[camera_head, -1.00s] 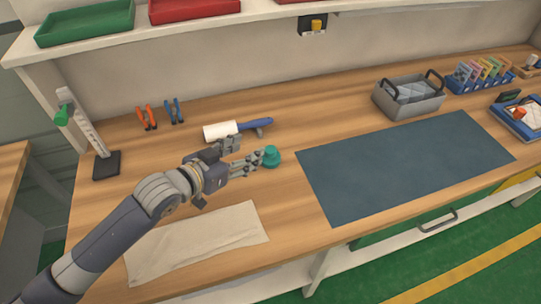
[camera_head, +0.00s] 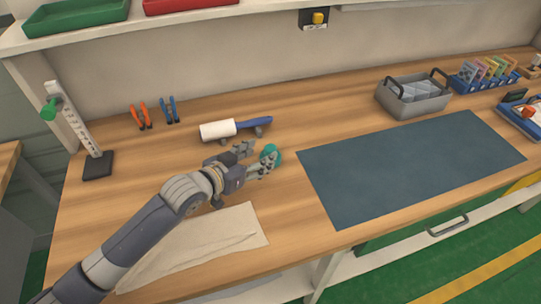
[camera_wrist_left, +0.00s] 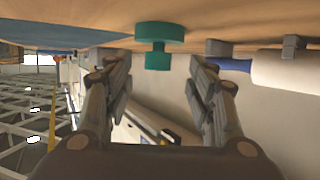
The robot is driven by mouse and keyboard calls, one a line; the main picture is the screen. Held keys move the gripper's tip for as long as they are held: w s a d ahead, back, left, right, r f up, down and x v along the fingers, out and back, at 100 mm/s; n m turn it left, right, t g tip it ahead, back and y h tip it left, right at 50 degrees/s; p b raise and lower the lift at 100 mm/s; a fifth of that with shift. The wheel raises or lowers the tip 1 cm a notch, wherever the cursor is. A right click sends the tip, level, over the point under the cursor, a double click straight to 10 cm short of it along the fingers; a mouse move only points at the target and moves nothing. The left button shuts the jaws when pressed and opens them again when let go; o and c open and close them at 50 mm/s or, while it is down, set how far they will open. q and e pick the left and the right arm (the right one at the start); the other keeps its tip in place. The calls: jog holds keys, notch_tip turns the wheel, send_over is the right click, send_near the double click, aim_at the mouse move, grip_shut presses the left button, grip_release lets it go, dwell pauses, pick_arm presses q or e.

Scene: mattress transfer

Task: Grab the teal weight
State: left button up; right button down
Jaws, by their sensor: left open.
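The teal weight (camera_head: 276,153) stands on the wooden workbench (camera_head: 130,210), left of the dark blue mat. My left gripper (camera_head: 258,157) is open at the weight, and a finger hides part of it in the head view. In the left wrist view the bench is at the top, and the teal weight (camera_wrist_left: 159,33), a wide disc with a narrower knob, shows centred between the two spread fingers of my left gripper (camera_wrist_left: 160,70). The fingers look apart from it. My right gripper is in neither view.
A lint roller (camera_head: 220,130) with a blue handle lies just behind the gripper. A pale cloth (camera_head: 205,240) lies in front under my arm. The blue mat (camera_head: 400,165) is flat and bare. A grey basket (camera_head: 415,100) stands behind it.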

aim_at(270, 148)
pick_arm(q)
jog(key=shift+r+p+x, duration=0.15)
jog(key=shift+p+x, duration=0.1)
jog(key=shift+x, duration=1.1)
jog(key=shift+r+p+x, duration=0.15)
jog(key=shift+p+x, duration=0.1)
jog(key=shift+x, duration=1.1)
jog(key=shift+d, duration=0.15)
grip_shut()
jog(key=shift+r, duration=0.1)
